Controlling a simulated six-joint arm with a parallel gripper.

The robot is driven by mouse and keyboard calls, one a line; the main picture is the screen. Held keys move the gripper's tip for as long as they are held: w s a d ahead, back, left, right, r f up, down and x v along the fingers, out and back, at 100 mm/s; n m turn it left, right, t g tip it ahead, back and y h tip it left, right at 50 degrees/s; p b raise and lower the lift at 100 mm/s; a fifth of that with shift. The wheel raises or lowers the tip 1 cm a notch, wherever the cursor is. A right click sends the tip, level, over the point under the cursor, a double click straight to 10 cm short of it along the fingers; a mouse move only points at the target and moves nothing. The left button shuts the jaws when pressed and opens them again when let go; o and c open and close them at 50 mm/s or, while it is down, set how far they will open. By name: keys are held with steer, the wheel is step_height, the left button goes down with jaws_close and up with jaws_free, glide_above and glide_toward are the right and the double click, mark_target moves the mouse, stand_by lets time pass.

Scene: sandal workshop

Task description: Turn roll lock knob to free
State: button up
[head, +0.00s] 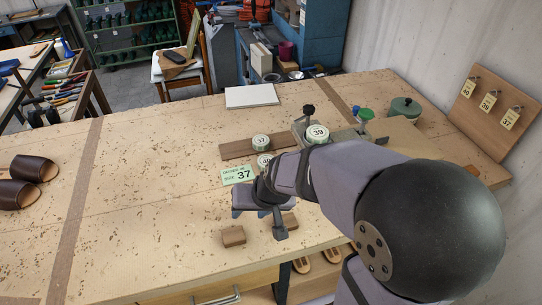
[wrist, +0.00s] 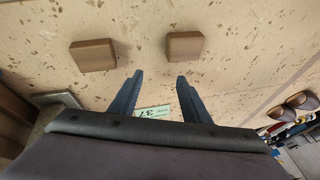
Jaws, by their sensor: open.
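I cannot tell for certain which part is the roll lock knob. A metal fixture on the bench's right half carries a black knob (head: 309,110) on a post and a green knob (head: 366,114). A round tin marked 39 (head: 318,133) sits between them. My gripper (head: 258,212) hangs over the front middle of the bench, left of and nearer than the fixture. In the wrist view my gripper (wrist: 158,76) is open, with nothing between its fingers. No knob shows clearly in that view. My arm hides part of the fixture's near side.
A green card reading 37 (head: 238,175) lies beyond my gripper. Two wooden blocks show in the wrist view, one left (wrist: 93,55) and one right (wrist: 185,45). Tins marked 37 (head: 261,141) and 40 (head: 264,160) stand near a brown board. Brown sandals (head: 34,169) lie left; the bench's left middle is clear.

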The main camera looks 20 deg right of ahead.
steer(key=shift+s+d+r+p, duration=0.1)
steer(key=shift+s+r+p, duration=0.15)
steer(key=shift+r+p, duration=0.1)
steer(key=s+d+r+n+g+h+p, duration=0.2)
steer(key=s+d+r+g+p, duration=0.3)
steer(key=s+r+p, duration=0.5)
step_height(320, 180, up, 11)
steer(key=t+h+b, duration=0.3)
steer(key=t+b, duration=0.4)
steer(key=t, duration=1)
glide_above(313, 113)
steer(key=d, duration=0.2)
steer(key=a+f+b, duration=0.1)
steer(key=f, duration=0.1)
steer(key=s+f+t+y+b, duration=0.1)
steer(key=f+b, duration=0.1)
steer(key=s+a+f+y+b, duration=0.1)
steer(key=f+b, duration=0.1)
steer(key=shift+a+t, duration=0.3)
steer(key=shift+w+r, duration=0.15)
steer(key=shift+w, duration=0.3)
steer(key=w+p, duration=0.3)
steer(key=w, duration=0.3)
steer(key=shift+w, duration=0.2)
